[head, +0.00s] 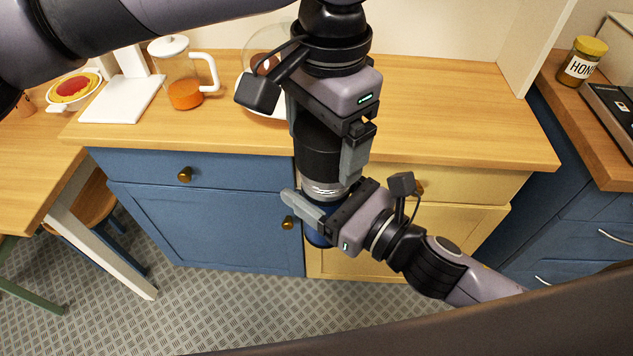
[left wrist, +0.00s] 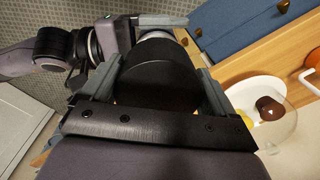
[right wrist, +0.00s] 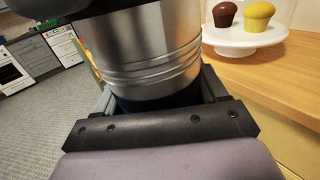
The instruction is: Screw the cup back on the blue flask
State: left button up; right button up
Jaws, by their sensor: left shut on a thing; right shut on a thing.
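My left gripper (head: 326,148) is shut on the black cup (head: 318,152), with one finger on each side of it. The cup also fills the middle of the left wrist view (left wrist: 155,78). Directly below it is the ribbed steel neck (head: 322,187) of the flask, large in the right wrist view (right wrist: 150,52). My right gripper (head: 330,207) is shut around the blue flask (head: 317,238), holding it upright in front of the counter. The cup lines up above the neck; I cannot tell whether the threads touch. Most of the blue body is hidden.
The wooden counter (head: 450,125) lies behind the flask, above blue and yellow cabinets. A white cake stand (right wrist: 240,40) with a brown muffin (right wrist: 225,14) and a yellow one (right wrist: 259,16) stands there. A glass pot (head: 182,78) is left; a honey jar (head: 582,60) is far right.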

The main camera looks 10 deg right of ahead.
aim_at(326, 201)
pick_arm(q)
jog(key=shift+f, duration=0.6)
dwell(0.5)
jog(key=shift+f, duration=0.9)
jog(key=shift+f, duration=0.5)
